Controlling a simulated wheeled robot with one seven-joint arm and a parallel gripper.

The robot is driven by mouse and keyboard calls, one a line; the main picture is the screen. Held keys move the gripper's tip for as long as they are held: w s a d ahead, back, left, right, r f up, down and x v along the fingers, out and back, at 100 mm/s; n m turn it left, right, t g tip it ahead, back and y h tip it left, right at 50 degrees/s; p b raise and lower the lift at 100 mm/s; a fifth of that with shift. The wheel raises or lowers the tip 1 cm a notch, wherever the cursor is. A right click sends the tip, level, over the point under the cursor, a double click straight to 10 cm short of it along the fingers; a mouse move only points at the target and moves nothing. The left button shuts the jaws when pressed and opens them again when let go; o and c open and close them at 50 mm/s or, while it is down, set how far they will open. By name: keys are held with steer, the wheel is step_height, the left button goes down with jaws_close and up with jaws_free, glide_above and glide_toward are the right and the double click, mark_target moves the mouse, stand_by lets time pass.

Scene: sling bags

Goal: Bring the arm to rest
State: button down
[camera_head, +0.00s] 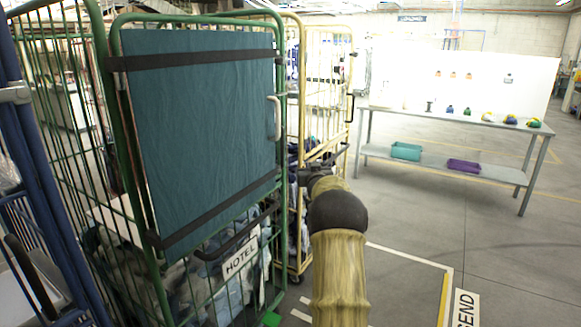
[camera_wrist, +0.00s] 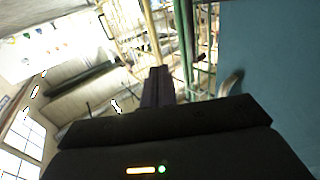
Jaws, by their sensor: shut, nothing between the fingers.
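My arm (camera_head: 338,270) reaches forward from the bottom middle of the head view, its far end beside the right side of the green cage trolley (camera_head: 170,280). In the wrist view, the two dark fingers of my gripper (camera_wrist: 158,72) are together with nothing between them. The fingers point toward the trolley bars, and I cannot tell the exact gap.
The green trolley has a teal cover (camera_head: 205,120) with black straps, a HOTEL sign (camera_head: 241,259) and cloth bundles inside. A yellow cage trolley (camera_head: 328,95) stands behind. A table (camera_head: 455,119) with small coloured items stands at right. The floor (camera_head: 420,225) between is clear.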

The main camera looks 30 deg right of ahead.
steer(key=shift+s+a, duration=0.1)
steer(key=shift+s, duration=0.1)
steer(key=s+a+f+n+g+y, duration=0.1)
steer(key=s+a+f+g+y, duration=0.2)
steer(key=a, duration=0.7)
steer(key=s+a+f+n+g+y, duration=0.1)
steer(key=s+a+f, duration=0.25)
steer(key=a, duration=0.55)
steer(key=s+a+f+g+y, duration=0.1)
steer(key=s+a+f+g, duration=0.2)
steer(key=a, duration=0.7)
steer(key=s+a+f+n+g+y, duration=0.1)
steer(key=s+a+f+g, duration=0.1)
steer(key=s+a, duration=0.5)
steer(key=s+a+f+n+g+y, duration=0.1)
steer(key=s+a+f+g, duration=0.2)
steer(key=s, duration=0.8)
steer(key=s+a+f+n+g+y, duration=0.1)
steer(key=s+a+f, duration=0.1)
steer(key=s+a, duration=0.55)
steer(key=w+d+p+v, duration=0.1)
steer(key=p+v, duration=1.2)
steer(key=shift+d+r, duration=0.25)
steer(key=shift+r, duration=0.2)
steer(key=shift+w, duration=0.1)
